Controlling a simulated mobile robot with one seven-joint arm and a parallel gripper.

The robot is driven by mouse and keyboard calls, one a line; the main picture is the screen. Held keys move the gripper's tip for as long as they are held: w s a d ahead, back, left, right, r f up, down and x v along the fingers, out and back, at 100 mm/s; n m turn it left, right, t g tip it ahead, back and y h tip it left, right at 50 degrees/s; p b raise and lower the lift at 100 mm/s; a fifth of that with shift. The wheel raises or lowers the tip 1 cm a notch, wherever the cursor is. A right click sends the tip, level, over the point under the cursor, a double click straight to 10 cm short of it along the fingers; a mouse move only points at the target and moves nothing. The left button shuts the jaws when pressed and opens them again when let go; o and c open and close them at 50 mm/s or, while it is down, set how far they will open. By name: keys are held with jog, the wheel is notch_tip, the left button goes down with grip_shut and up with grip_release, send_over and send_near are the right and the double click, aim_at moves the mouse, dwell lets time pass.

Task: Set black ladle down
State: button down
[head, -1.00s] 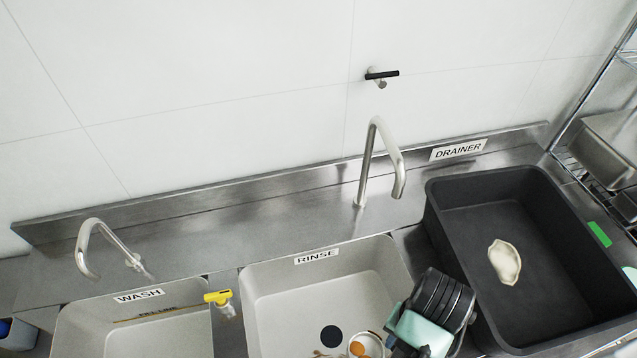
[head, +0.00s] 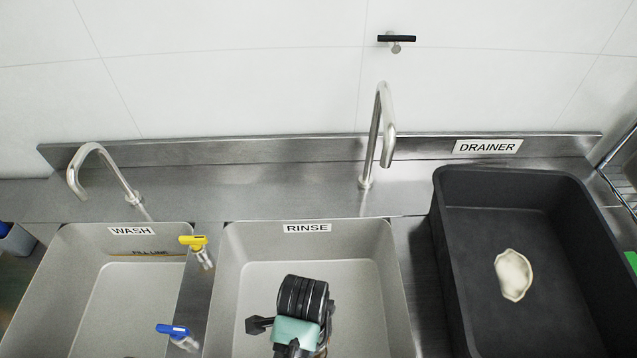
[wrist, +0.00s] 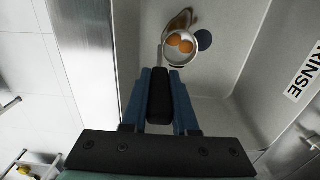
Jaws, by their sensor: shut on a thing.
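My gripper (wrist: 161,76) is shut on a black bar between its blue fingers, which I take to be the handle of the black ladle (wrist: 160,98). In the head view my arm hangs over the RINSE basin (head: 390,290) and hides the gripper's tips.
The black DRAINER tub (head: 480,190) holds one pale piece (head: 514,275). A tall faucet (head: 376,140) stands behind RINSE.

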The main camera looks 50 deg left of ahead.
notch_tip(320, 180, down, 4)
jog(key=shift+s+a+f, duration=0.1)
jog(key=shift+a+f, duration=0.05)
jog(key=shift+f, duration=2.25)
jog(key=shift+f, duration=0.15)
jog(key=c, duration=0.7)
grip_release()
notch_tip(320, 180, up, 12)
jog(key=shift+r, duration=0.15)
